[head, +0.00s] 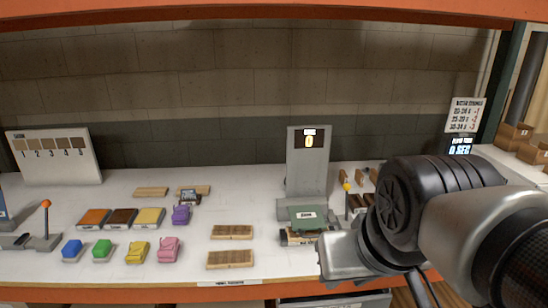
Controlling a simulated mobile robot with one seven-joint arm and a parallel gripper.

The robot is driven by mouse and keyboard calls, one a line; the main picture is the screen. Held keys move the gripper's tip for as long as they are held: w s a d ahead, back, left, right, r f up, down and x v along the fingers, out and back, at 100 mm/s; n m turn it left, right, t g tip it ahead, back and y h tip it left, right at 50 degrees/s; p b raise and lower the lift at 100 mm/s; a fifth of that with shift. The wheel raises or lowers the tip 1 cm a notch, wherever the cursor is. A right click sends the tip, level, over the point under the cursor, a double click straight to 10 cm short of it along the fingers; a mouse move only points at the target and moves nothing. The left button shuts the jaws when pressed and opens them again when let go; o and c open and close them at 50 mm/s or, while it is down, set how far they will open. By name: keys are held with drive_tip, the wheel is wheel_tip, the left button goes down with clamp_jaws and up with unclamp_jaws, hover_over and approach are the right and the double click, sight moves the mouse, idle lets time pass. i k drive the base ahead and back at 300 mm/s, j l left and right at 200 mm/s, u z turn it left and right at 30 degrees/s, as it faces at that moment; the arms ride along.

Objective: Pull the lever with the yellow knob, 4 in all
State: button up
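The lever with the yellow knob (347,187) stands upright on the right side of a grey machine (307,165) at the back of the bench. The machine's small display reads what looks like 0. My gripper (340,257) is in front of and below the lever, near the bench's front edge, and appears apart from the knob. Its fingers do not show clearly, so I cannot tell whether it is open or shut. My arm comes in from the right and covers the bench to the right of the lever.
A second lever with an orange knob (46,204) stands at the far left. Coloured blocks, pads and wooden pieces lie on the white bench (110,190). A tally board (53,158) stands at the back left. Small wooden items stand behind my arm.

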sight(347, 187)
drive_tip(key=i+z, duration=0.5)
drive_tip(key=i+l+u, duration=0.15)
drive_tip(key=l, duration=0.15)
drive_tip(key=l+u, duration=0.2)
drive_tip(key=i+l+u, duration=0.15)
drive_tip(key=l, duration=0.25)
